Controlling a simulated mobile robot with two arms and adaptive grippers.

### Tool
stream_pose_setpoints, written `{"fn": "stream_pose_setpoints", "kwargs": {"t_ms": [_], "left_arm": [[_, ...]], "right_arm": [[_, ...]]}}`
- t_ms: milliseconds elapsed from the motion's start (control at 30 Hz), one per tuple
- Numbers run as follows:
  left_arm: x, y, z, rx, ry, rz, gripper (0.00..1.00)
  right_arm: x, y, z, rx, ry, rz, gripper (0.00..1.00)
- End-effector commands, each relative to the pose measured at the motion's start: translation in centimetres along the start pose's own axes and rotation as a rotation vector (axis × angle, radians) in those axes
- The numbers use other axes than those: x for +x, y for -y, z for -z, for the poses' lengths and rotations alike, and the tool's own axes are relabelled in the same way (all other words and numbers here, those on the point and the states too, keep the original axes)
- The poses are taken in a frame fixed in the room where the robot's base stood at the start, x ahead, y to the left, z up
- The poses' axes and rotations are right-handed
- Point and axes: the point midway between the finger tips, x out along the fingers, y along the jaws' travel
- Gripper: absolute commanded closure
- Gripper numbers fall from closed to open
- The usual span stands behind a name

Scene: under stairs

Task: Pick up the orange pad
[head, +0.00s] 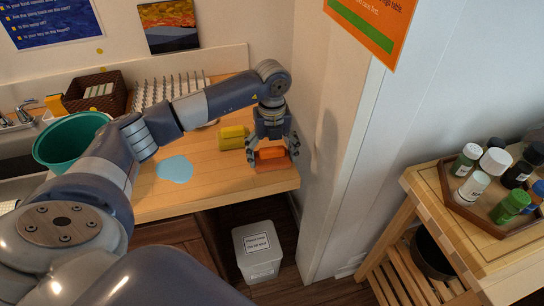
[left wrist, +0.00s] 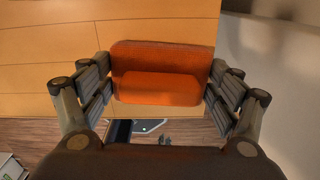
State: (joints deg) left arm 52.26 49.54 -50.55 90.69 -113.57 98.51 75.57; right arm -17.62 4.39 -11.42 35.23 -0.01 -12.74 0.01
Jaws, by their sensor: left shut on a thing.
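The orange pad (head: 272,154) is at the right end of the wooden counter, near its front edge. My left gripper (head: 271,150) reaches down over it from above and is shut on it. In the left wrist view the orange pad (left wrist: 160,75) lies between the two fingers of the left gripper (left wrist: 160,88), which touch its left and right sides. I cannot tell whether the pad rests on the counter or is slightly lifted. My right gripper is not in view.
A yellow pad (head: 233,137) sits just left of the gripper. A light blue patch (head: 175,169), a teal tub (head: 66,143), a dish rack (head: 172,89) and a brown basket (head: 95,92) are farther left. A wall post (head: 335,150) stands close on the right. A white bin (head: 257,252) is below.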

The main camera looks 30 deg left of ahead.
Motion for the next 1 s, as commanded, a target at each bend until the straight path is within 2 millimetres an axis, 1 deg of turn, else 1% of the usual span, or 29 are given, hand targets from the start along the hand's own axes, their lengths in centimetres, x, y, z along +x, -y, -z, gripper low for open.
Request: {"fn": "stream_pose_setpoints", "kwargs": {"t_ms": [133, 267, 367, 467, 500, 600, 900, 1000], "left_arm": [[0.0, 0.0, 0.0, 0.0, 0.001, 0.001, 0.41], [-0.7, 0.1, -0.1, 0.0, 0.002, 0.002, 0.41], [-1.7, 0.1, -0.1, 0.0, 0.003, 0.004, 0.41], [-3.5, 0.1, -0.1, 0.001, 0.005, 0.005, 0.41], [-3.3, -0.8, 0.4, 0.0, 0.002, -0.001, 0.41], [-3.4, -2.6, 1.6, 0.001, 0.003, -0.004, 0.41], [-4.0, -8.8, 6.0, 0.0, 0.004, -0.004, 0.41], [-4.3, -10.4, 7.1, -0.001, 0.004, -0.003, 0.41]], "right_arm": [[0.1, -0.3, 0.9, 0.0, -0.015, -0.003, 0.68], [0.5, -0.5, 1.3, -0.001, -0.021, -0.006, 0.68], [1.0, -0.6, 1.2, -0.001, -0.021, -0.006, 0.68], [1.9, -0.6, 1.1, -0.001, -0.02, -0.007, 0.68], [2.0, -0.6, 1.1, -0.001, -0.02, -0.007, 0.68], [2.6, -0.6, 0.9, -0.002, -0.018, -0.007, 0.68], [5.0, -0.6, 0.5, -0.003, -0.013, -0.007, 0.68], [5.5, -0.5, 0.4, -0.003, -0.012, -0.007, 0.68]]}}
